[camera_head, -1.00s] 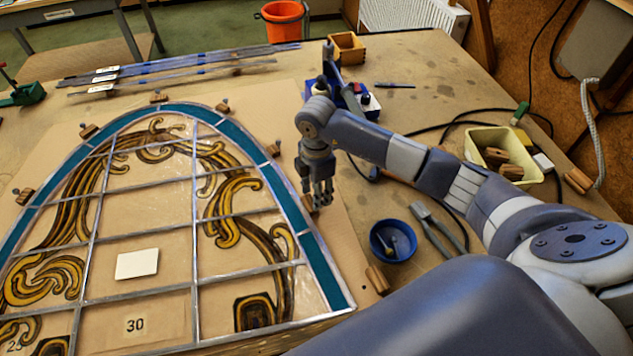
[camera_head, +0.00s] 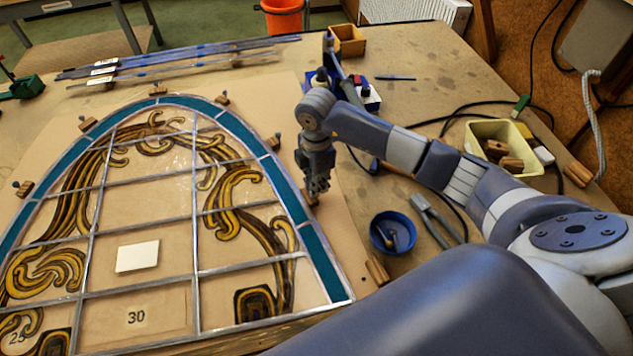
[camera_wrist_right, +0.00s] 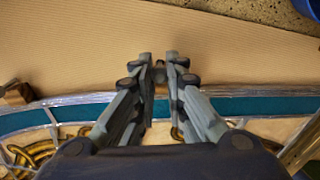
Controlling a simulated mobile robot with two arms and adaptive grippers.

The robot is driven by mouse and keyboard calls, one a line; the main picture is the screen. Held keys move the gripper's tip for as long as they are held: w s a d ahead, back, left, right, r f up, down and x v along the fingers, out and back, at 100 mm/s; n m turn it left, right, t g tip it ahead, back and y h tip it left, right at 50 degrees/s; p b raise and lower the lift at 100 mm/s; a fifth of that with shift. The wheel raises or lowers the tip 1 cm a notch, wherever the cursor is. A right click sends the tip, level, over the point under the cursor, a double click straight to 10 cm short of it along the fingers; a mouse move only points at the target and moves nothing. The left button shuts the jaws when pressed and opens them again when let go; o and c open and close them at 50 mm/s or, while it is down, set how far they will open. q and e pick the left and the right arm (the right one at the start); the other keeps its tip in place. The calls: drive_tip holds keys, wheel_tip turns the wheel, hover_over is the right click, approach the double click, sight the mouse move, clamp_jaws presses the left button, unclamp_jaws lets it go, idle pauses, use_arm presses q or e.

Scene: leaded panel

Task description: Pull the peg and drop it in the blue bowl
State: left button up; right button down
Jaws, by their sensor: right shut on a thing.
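My right gripper (camera_head: 318,188) is at the right edge of the leaded panel (camera_head: 291,205), shut on a small dark peg. The peg (camera_wrist_right: 160,68) shows only partly between the fingertips in the right wrist view; the fingers hide most of it in the head view. A wooden block (camera_head: 309,199) sits just below the fingertips against the panel's edge. The blue bowl (camera_head: 374,236) stands on the table to the right of and nearer than the gripper, with small dark and grey pieces in it. My left gripper is out of view.
A grey-handled tool (camera_head: 438,222) lies right of the bowl. A cream tub (camera_head: 480,128) with wooden blocks stands farther right, near dark cables. Another wooden block (camera_head: 377,271) lies below the bowl. More blocks with pegs (camera_head: 274,141) line the panel.

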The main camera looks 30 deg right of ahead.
drive_tip(key=shift+r, duration=0.25)
drive_tip(key=shift+r+p, duration=0.75)
drive_tip(key=shift+p, duration=0.05)
drive_tip(key=shift+r+p, duration=0.55)
drive_tip(key=shift+r, duration=0.15)
drive_tip(key=shift+r, duration=0.15)
drive_tip(key=shift+r+p, duration=1.9)
drive_tip(key=shift+r, duration=0.5)
